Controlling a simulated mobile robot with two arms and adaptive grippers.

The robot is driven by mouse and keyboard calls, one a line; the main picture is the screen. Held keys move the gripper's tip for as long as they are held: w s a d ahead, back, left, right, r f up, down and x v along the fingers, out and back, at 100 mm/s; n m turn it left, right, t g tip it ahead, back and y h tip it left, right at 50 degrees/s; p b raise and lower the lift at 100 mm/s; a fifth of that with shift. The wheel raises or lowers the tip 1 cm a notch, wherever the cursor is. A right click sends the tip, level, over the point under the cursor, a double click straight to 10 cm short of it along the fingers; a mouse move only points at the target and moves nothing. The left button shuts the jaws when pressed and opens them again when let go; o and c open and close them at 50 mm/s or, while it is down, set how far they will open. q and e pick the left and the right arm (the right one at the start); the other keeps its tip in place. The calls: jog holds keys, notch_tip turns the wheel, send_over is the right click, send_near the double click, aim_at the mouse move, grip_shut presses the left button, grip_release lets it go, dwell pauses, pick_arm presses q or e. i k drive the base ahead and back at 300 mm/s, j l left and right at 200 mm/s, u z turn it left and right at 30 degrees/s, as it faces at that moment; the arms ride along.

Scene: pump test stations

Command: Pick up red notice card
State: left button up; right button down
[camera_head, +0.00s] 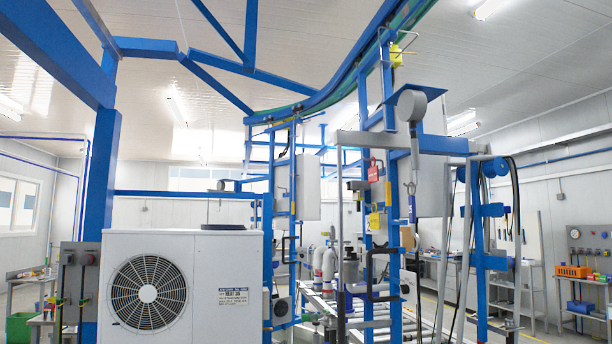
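A small red card-like tag (373,173) hangs on the blue frame of the pump station, right of the middle in the head view. A thin loop shows at its top; any print on it is too small to read. Neither of my grippers is in view.
A white heat unit with a fan grille (182,285) blocks the near left. Blue posts and a grey gauge post (412,150) stand around the station. A yellow tag (374,221) hangs below the red one. An orange bin (574,271) sits at far right.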

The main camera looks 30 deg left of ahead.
aim_at(373, 171)
jog(key=u, duration=0.45)
jog(key=i+j, duration=0.1)
jog(key=j, duration=0.2)
jog(key=i+j+z, duration=0.1)
jog(key=j, duration=0.2)
jog(key=i+j+z, duration=0.25)
jog(key=j, duration=0.4)
jog(key=i+j+z, duration=0.25)
jog(key=i+j, duration=0.15)
jog(key=j, duration=0.3)
jog(key=i+j+z, duration=0.15)
jog(key=j, duration=0.2)
jog(key=i+j+z, duration=0.1)
jog(key=j, duration=0.3)
jog(key=i+j+z, duration=0.15)
jog(key=j, duration=0.2)
jog(key=k, duration=0.05)
